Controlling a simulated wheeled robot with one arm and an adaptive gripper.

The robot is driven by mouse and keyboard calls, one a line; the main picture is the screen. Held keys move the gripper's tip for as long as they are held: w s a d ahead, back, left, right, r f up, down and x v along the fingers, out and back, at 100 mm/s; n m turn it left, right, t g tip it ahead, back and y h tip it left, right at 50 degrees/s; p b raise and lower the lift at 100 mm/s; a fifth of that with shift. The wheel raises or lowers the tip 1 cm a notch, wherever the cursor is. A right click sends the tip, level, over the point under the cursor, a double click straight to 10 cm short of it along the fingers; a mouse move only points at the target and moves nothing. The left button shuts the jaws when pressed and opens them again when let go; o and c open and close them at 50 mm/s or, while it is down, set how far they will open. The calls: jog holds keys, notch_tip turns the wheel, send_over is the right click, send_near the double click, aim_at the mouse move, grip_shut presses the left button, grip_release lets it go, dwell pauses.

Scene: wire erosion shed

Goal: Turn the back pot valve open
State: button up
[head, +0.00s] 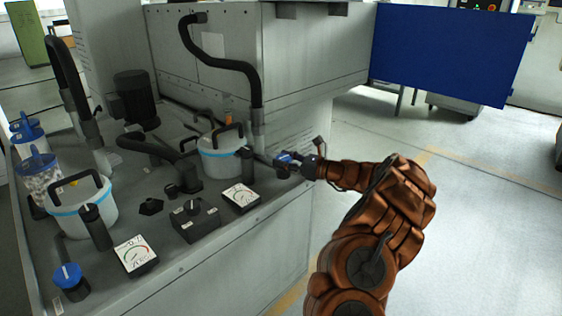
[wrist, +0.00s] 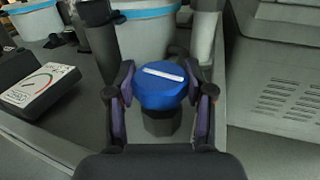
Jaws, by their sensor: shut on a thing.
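The back pot valve is a blue round knob (wrist: 160,88) with a white line on top, on a dark base at the counter edge. My gripper (head: 286,162) is shut on this knob, one finger on each side, also seen in the wrist view (wrist: 160,100). The fingers partly cover the knob (head: 284,157) in the head view. The back pot (head: 222,164), white with a light blue band, stands just behind the valve.
A gauge (head: 241,198) and a black selector box (head: 195,219) sit left of my gripper. The front pot (head: 82,209), another gauge (head: 136,257) and a second blue knob (head: 67,274) are further left. A black hose (head: 235,65) hangs behind. Floor right of the counter is clear.

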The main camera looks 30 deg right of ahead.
jog(key=shift+a, duration=0.1)
jog(key=c, duration=0.3)
jog(key=y+p, duration=0.1)
jog(key=p, duration=0.1)
jog(key=shift+r+n+g+p, duration=0.15)
jog(key=shift+n+g+p, duration=0.15)
jog(key=shift+n+p, duration=0.1)
jog(key=shift+n+g+y+p, duration=0.4)
jog(key=shift+y+p, duration=0.1)
jog(key=shift+p, duration=0.55)
jog(key=shift+a+f, duration=0.1)
jog(key=shift+f, duration=0.15)
jog(key=o, duration=1.2)
jog(key=shift+r, duration=0.1)
jog(key=shift+s+d, duration=0.1)
jog(key=shift+d, duration=0.1)
